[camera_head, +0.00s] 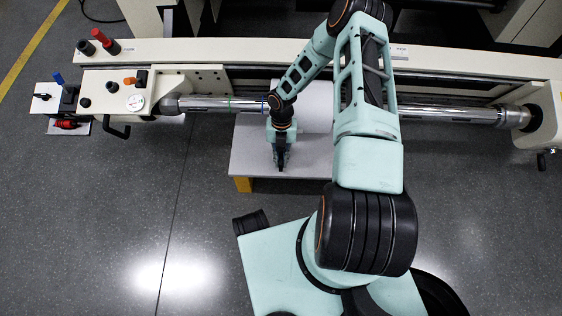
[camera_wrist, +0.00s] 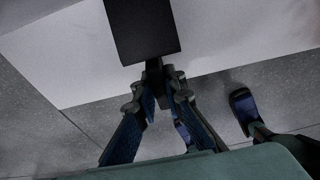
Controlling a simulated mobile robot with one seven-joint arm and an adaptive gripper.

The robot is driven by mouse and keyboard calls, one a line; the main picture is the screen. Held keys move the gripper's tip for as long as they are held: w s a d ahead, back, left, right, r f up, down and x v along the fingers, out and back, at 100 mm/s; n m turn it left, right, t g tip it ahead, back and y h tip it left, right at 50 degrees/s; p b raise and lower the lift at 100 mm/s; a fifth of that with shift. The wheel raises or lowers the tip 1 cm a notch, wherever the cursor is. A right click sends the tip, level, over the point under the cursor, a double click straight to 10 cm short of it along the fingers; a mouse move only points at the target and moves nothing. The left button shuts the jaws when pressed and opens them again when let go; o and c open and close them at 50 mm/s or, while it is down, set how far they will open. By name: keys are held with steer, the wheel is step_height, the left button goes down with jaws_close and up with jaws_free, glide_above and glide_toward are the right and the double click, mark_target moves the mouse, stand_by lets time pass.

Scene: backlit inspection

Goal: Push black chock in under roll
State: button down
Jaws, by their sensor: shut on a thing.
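The black chock (camera_wrist: 142,30) shows at the top of the wrist view as a dark block with a narrow handle towards me. My gripper (camera_wrist: 156,74) is shut on that handle. In the head view my gripper (camera_head: 281,158) points down over the grey platform (camera_head: 247,158), in front of the pale roll (camera_head: 318,108). My arm covers part of the roll. In the head view I cannot make out the chock apart from the gripper. Whether the chock touches the roll cannot be told.
A metal shaft (camera_head: 440,113) runs along the cream machine frame (camera_head: 240,52) behind the platform. A control block (camera_head: 125,90) with knobs stands at the left. A small stand (camera_head: 68,100) with coloured handles is beyond it. The floor left of the platform is clear.

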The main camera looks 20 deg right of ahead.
steer(key=c, duration=1.9)
jaws_free()
steer(key=shift+c, duration=0.2)
steer(key=v, duration=1.2)
steer(key=shift+d, duration=0.1)
